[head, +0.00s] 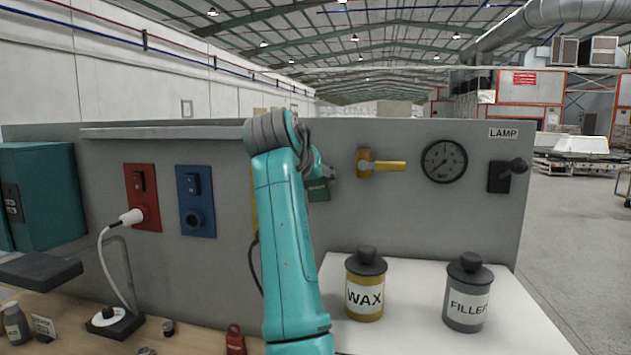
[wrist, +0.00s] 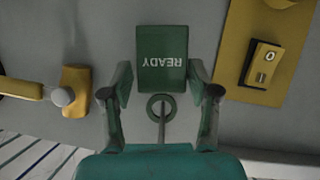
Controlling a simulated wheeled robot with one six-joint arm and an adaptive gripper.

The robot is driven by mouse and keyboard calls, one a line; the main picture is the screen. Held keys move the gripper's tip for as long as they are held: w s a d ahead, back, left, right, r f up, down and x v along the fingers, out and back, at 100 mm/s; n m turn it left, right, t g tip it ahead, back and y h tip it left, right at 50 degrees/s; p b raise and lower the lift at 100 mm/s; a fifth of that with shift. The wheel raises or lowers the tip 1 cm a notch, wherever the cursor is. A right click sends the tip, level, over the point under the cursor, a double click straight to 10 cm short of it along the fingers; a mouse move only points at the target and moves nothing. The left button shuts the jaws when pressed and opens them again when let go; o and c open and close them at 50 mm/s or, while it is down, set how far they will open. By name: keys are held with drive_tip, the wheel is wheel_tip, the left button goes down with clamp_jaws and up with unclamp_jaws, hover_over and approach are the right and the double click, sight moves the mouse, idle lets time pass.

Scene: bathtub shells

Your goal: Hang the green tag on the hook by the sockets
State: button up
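The green tag (wrist: 174,77) reads READY, upside down in the wrist view, with a ring (wrist: 160,107) at its lower end there. It shows partly behind my arm in the head view (head: 318,191). A thin grey rod (wrist: 161,132), apparently the hook, runs from the ring toward my gripper's body. I cannot tell whether it passes through the ring. The red socket panel (head: 143,197) and blue socket panel (head: 195,201) are on the wall to the left.
A yellow panel (wrist: 233,85) with a switch is beside the tag, mostly hidden by my arm in the head view. A yellow valve handle (head: 385,166) and a gauge (head: 444,162) are to the right.

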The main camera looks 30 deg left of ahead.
drive_tip(key=shift+o, duration=0.7)
drive_tip(key=shift+s+r, duration=0.1)
drive_tip(key=s+d+r, duration=0.1)
drive_tip(key=s+d, duration=0.1)
drive_tip(key=s, duration=0.9)
drive_tip(key=w+a+f, duration=0.1)
drive_tip(key=a+f, duration=0.2)
drive_tip(key=f, duration=0.8)
drive_tip(key=w+a+f+m, duration=0.1)
drive_tip(key=w+a+f, duration=0.1)
drive_tip(key=f, duration=0.9)
drive_tip(key=w+a+f+y, duration=0.1)
drive_tip(key=a+f, duration=0.4)
drive_tip(key=f, duration=0.6)
drive_tip(key=shift+w+f, duration=0.25)
drive_tip(key=shift+w, duration=0.15)
drive_tip(key=shift+s, duration=0.1)
